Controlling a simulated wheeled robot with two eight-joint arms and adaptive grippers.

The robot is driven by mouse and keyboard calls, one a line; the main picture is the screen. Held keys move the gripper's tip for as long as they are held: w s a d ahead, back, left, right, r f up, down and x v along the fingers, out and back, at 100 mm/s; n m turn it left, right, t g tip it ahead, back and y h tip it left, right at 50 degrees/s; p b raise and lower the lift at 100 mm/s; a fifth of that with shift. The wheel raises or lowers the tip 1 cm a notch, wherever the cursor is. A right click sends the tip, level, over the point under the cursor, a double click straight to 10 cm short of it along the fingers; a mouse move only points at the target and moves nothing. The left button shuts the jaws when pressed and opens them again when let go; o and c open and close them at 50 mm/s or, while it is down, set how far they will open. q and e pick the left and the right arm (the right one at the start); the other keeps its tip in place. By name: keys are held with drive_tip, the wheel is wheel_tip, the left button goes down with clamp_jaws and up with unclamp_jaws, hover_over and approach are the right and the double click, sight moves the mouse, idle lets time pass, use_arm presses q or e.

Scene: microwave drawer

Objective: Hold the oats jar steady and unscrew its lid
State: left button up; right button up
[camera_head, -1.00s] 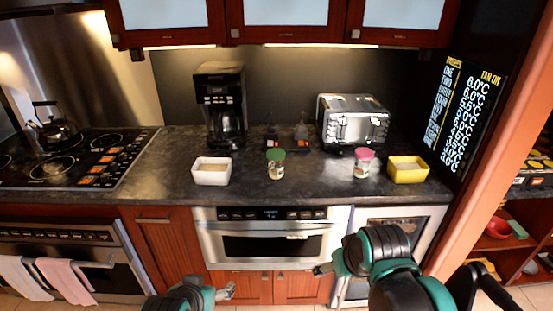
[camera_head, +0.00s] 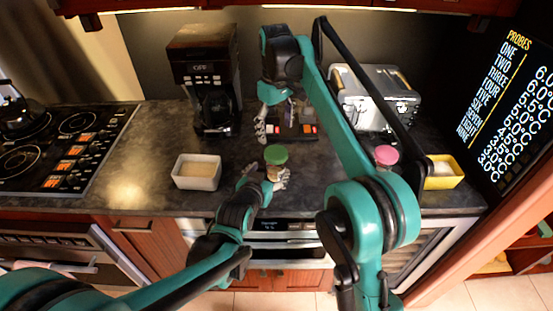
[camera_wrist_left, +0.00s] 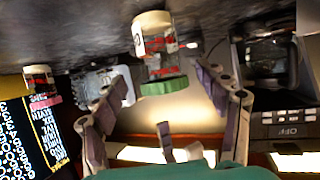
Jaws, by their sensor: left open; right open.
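A clear jar with a green lid (camera_head: 276,155) stands upright near the front of the dark counter; I cannot read which jar holds oats. My left gripper (camera_head: 266,174) is open, with its fingers on either side of this jar. In the left wrist view, which is upside down, the green-lidded jar (camera_wrist_left: 156,45) shows between the spread fingers, with no clear contact. My right gripper (camera_head: 275,118) is open, pointing down over the counter behind the jar.
A white square bowl (camera_head: 196,184) with pale contents is left of the green-lidded jar; a yellow bowl (camera_head: 443,182) is at right. A coffee maker (camera_head: 205,75) and toaster (camera_head: 395,95) stand behind. A black holder with red-orange parts (camera_head: 308,129) lies near my right gripper.

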sight(273, 166)
use_arm(q)
drive_tip(key=shift+w+d+f, duration=0.1)
drive_tip(key=shift+w+d, duration=0.05)
drive_tip(key=shift+w, duration=0.2)
use_arm(e)
drive_tip(key=shift+s, duration=0.15)
use_arm(q)
drive_tip(key=x, duration=0.6)
drive_tip(key=shift+w+f, duration=0.2)
